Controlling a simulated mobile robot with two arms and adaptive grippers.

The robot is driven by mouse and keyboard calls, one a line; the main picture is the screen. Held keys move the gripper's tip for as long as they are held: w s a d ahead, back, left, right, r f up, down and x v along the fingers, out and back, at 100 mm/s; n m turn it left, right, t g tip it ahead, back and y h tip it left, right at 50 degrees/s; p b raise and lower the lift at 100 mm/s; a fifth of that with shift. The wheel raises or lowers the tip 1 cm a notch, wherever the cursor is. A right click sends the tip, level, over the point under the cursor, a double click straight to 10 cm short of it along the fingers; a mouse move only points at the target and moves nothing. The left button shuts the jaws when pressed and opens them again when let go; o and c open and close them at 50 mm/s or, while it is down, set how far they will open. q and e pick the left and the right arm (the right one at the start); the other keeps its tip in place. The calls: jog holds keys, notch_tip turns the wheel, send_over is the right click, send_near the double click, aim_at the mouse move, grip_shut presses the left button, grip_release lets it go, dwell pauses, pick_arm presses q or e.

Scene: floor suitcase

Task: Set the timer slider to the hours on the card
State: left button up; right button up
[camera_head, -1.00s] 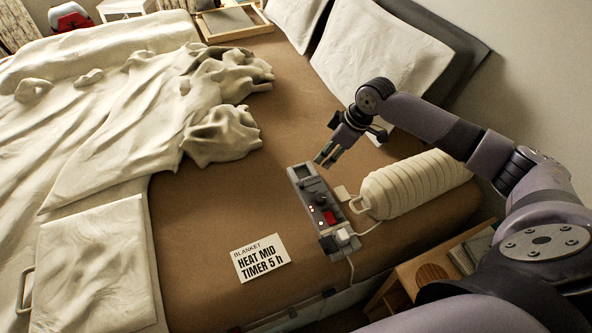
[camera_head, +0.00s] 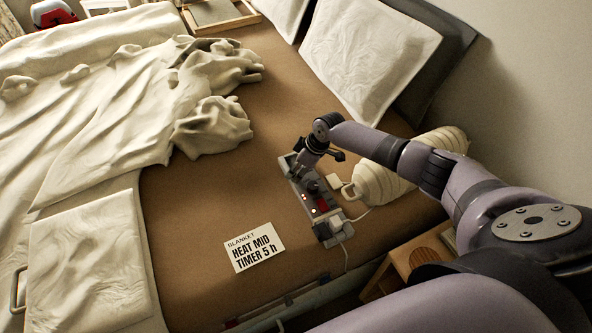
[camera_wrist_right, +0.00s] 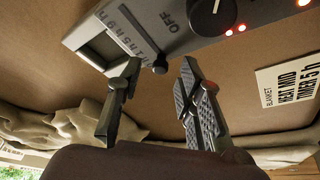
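The control box (camera_head: 318,208) lies on the brown bed sheet; it also shows in the right wrist view (camera_wrist_right: 185,42). A dark knob (camera_wrist_right: 160,67) sits at the slot's end nearest the gripper. My right gripper (camera_wrist_right: 158,75) is open, with its fingertips on either side of the knob and no clear contact. In the head view the right gripper (camera_head: 298,172) is over the far end of the box. The card (camera_head: 254,247) reads "BLANKET HEAT MID TIMER 5 h". My left gripper is out of view.
A round dial (camera_wrist_right: 207,12) marked OFF and small red lights are beside the slider. A ribbed cream bottle-like object (camera_head: 385,178) lies right of the box, partly behind my right arm. A white plug (camera_head: 336,222) and cable are at the box's near end. A crumpled blanket (camera_head: 110,110) covers the left.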

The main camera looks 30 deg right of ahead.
jog(key=shift+w+f, duration=0.1)
jog(key=shift+f, duration=0.2)
jog(key=shift+c, duration=0.3)
jog(key=shift+a, duration=0.1)
grip_shut()
dwell(0.4)
